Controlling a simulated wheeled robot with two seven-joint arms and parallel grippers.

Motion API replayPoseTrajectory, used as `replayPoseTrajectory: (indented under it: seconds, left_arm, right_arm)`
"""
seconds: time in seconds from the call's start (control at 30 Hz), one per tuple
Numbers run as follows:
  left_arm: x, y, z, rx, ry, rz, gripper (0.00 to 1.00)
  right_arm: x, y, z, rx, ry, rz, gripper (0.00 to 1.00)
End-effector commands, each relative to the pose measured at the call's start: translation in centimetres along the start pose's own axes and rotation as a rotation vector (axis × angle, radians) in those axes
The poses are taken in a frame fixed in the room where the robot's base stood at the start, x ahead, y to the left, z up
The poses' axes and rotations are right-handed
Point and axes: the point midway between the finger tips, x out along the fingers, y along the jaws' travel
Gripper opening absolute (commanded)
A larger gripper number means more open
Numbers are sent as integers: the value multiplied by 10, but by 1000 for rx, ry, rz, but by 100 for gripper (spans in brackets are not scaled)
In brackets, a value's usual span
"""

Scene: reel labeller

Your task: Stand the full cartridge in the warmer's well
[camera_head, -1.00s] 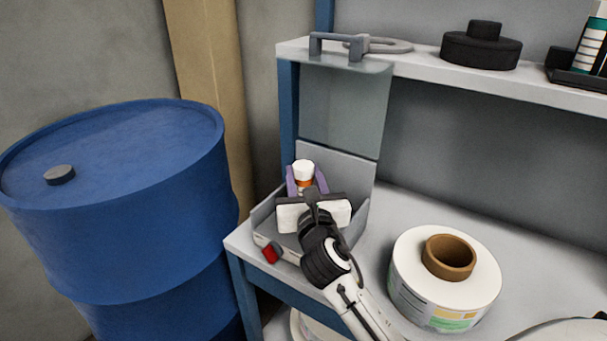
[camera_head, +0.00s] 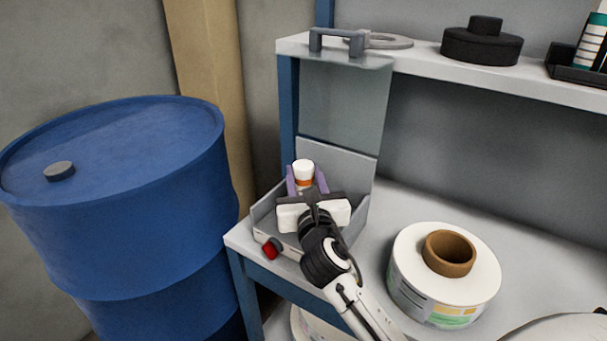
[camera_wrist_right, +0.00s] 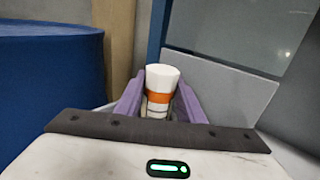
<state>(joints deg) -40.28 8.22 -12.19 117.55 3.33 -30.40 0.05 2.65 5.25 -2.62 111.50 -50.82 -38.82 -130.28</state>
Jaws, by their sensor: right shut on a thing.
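The cartridge (camera_head: 304,172) is white with an orange band and stands upright between the purple fingers of my right gripper (camera_head: 306,180). The right wrist view shows the cartridge (camera_wrist_right: 160,92) upright between both fingers (camera_wrist_right: 159,100), which are shut on it. The gripper is over the grey warmer (camera_head: 262,222), a box with low side walls and a raised lid at the back, on the left end of the bench. The cartridge's lower end and the well are hidden behind my gripper, so I cannot tell whether it is seated. My left gripper is not in view.
A blue drum (camera_head: 120,200) stands left of the bench. A red knob (camera_head: 272,248) is on the warmer's front. A large label reel (camera_head: 410,262) lies to the right. A shelf (camera_head: 430,62) above holds a black weight (camera_head: 482,44) and a grey handled ring (camera_head: 385,41).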

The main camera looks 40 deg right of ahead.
Motion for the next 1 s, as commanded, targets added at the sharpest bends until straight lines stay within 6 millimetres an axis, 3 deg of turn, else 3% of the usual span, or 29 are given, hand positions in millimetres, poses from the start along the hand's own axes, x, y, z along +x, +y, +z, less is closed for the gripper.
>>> replayPoseTrajectory:
  seconds: [0.17,0.2,0.23,0.57,1.0]
  left_arm:
    - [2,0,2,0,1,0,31]
    - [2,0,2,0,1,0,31]
    - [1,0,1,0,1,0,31]
    - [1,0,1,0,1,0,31]
    - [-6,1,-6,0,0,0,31]
  right_arm:
    - [0,0,-3,0,-2,1,7]
    - [0,0,-4,0,-2,1,37]
    - [0,0,-3,1,-2,1,42]
    - [-2,0,-4,0,2,0,43]
    - [-36,0,-4,-1,2,1,43]
